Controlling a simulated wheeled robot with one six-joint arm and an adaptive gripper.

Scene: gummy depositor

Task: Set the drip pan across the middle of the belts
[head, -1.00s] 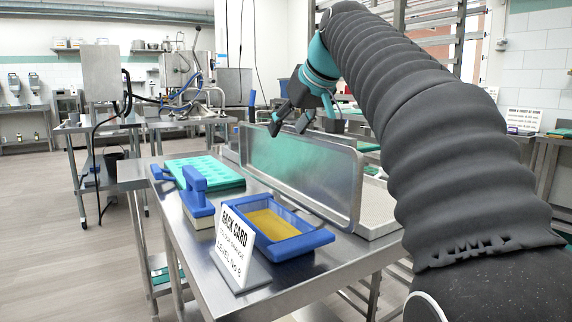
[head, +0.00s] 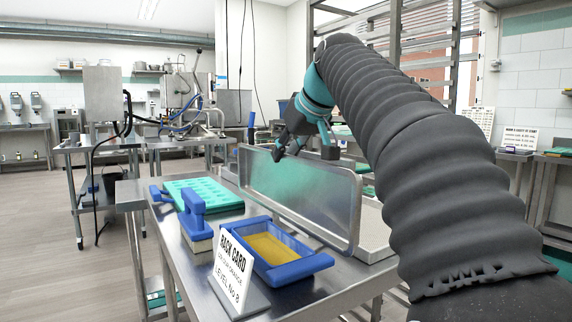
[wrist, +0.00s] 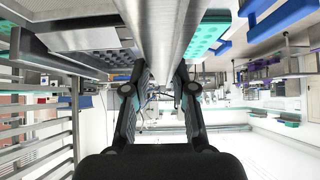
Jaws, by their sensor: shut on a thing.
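The drip pan (head: 300,200) is a long shiny metal tray standing on its long edge, tilted a little, at the metal table. It reflects the green mould tray. My gripper (head: 304,152) is above the pan's upper rim, pointing down. In the wrist view, the pan (wrist: 163,35) runs as a metal strip between the two dark fingers of my gripper (wrist: 158,88), which is shut on its rim. I cannot tell whether the pan's lower edge touches the table. No belts can be clearly made out.
On the table (head: 178,262) are a green mould tray (head: 203,194), a blue-handled tool (head: 194,215), a blue tub (head: 290,268) with yellow inside and a rack card (head: 235,270). A pale tray (head: 375,235) lies behind the pan. Machinery (head: 180,85) stands farther back; open floor is at left.

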